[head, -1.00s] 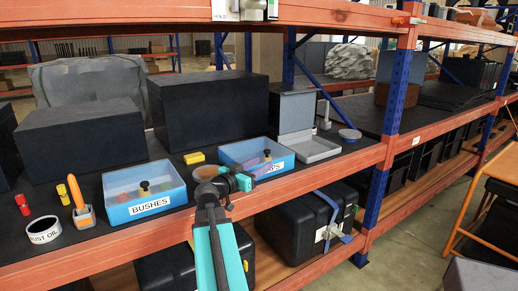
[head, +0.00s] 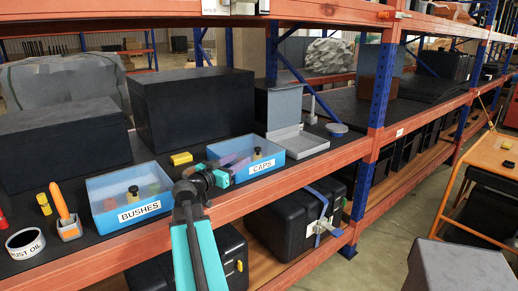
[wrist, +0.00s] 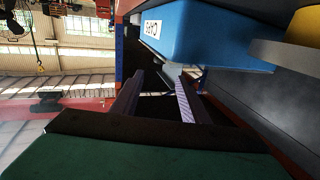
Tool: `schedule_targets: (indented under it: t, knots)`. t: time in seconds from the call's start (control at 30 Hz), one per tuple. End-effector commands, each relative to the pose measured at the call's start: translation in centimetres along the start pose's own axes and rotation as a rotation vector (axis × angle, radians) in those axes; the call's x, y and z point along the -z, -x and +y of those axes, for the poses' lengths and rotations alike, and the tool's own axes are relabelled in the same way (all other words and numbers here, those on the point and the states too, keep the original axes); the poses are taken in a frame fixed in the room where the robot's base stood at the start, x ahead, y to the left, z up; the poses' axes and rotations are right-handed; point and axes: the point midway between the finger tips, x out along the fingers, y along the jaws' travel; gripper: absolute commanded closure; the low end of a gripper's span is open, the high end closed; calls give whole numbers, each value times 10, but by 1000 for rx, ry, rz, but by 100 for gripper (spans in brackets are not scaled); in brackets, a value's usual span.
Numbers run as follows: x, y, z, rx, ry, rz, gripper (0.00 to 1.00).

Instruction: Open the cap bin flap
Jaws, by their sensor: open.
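The caps bin (head: 281,164) is a light blue box labelled CAPS on the shelf, in the middle of the head view. A small dark knob with a yellowish top (head: 257,153) stands on its top; I cannot make out the flap's edges. In the wrist view the bin (wrist: 215,35) shows large and turned sideways at the upper right. My gripper (head: 224,177) is at the bin's left front corner in the head view. Its two fingers (wrist: 155,82) are apart with nothing between them. Whether they touch the bin I cannot tell.
The blue bushes bin (head: 108,220) stands to the left. A yellow block (head: 181,158) lies behind my gripper. The orange shelf beam (head: 330,158) runs along the front.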

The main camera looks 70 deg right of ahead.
Motion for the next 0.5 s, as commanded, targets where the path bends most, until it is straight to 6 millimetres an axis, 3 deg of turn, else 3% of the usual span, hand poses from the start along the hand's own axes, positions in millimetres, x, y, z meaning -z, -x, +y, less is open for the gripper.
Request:
schedule_targets:
  t: [0.5]
  knots:
    - [2, -63, 0, -4, 2, 0, 59]
